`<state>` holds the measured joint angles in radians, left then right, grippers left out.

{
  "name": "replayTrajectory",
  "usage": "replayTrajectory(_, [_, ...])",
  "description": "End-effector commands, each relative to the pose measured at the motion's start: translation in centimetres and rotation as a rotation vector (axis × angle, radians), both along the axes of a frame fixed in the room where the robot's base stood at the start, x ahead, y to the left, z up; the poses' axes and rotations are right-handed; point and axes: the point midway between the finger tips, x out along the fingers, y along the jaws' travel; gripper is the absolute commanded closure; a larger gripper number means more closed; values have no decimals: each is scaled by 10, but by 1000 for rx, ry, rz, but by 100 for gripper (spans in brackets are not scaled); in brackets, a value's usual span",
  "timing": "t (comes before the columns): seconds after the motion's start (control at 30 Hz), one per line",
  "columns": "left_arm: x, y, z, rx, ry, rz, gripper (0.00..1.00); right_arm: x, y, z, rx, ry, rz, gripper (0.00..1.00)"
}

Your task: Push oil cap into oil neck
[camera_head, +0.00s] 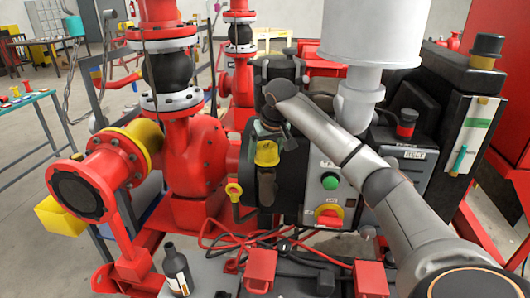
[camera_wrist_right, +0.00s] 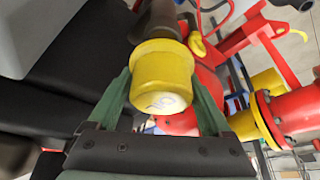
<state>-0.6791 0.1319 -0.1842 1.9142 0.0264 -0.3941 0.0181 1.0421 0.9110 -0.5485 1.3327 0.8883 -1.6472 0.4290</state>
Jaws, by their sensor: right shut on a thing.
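The yellow oil cap (camera_head: 267,153) is held by my right gripper (camera_head: 266,136) in front of the black pump housing. In the right wrist view the cap (camera_wrist_right: 163,80), marked with lettering on its end, sits between the two green fingers (camera_wrist_right: 164,76). The fingers are shut on its sides. A dark pipe, which looks like the oil neck (camera_wrist_right: 160,22), lies directly behind the cap in the wrist view. In the head view a dark upright pipe (camera_head: 267,188) shows just below the cap. The cap hides the neck's mouth, so I cannot tell how deeply it is seated. My left gripper is not in view.
A red pump body (camera_head: 195,160) stands left of the cap. A control box (camera_head: 327,192) with green and red buttons stands to its right.

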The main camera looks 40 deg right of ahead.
Motion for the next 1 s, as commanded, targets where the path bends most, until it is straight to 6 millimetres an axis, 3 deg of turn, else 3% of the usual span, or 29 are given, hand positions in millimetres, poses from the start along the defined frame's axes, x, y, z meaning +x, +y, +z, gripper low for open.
replayTrajectory(1.0, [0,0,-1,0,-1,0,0,0,0,-10,0,0,0,84])
